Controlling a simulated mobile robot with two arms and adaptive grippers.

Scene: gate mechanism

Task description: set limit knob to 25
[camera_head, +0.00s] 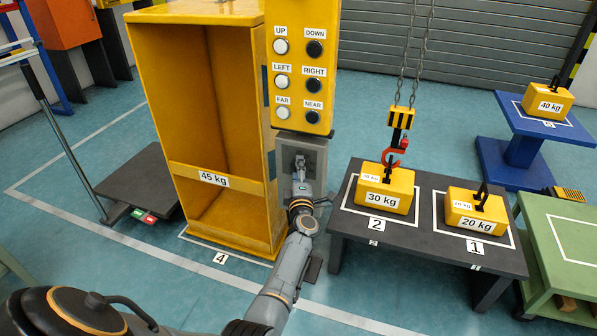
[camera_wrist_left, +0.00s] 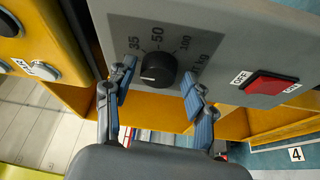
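The limit knob (camera_wrist_left: 158,70) is black and round, on a grey panel (camera_wrist_left: 215,45) with a dark scale; 35, 50 and 100 can be read around it. A pale mark shows near its left side; the exact setting is too small to read. My left gripper (camera_wrist_left: 157,84) is open, with one blue-grey finger on each side of the knob. Whether the fingertips touch the knob cannot be told. In the head view my left gripper (camera_head: 300,180) is in front of the grey control box (camera_head: 316,150), and the knob is hidden. My right gripper is out of view.
A red switch (camera_wrist_left: 272,84) marked OFF and ON sits right of the knob. The yellow push-button panel (camera_head: 298,60) hangs above the box. A yellow cabinet (camera_head: 150,60) marked 45 kg stands left; a dark table (camera_head: 345,222) with two weights stands right.

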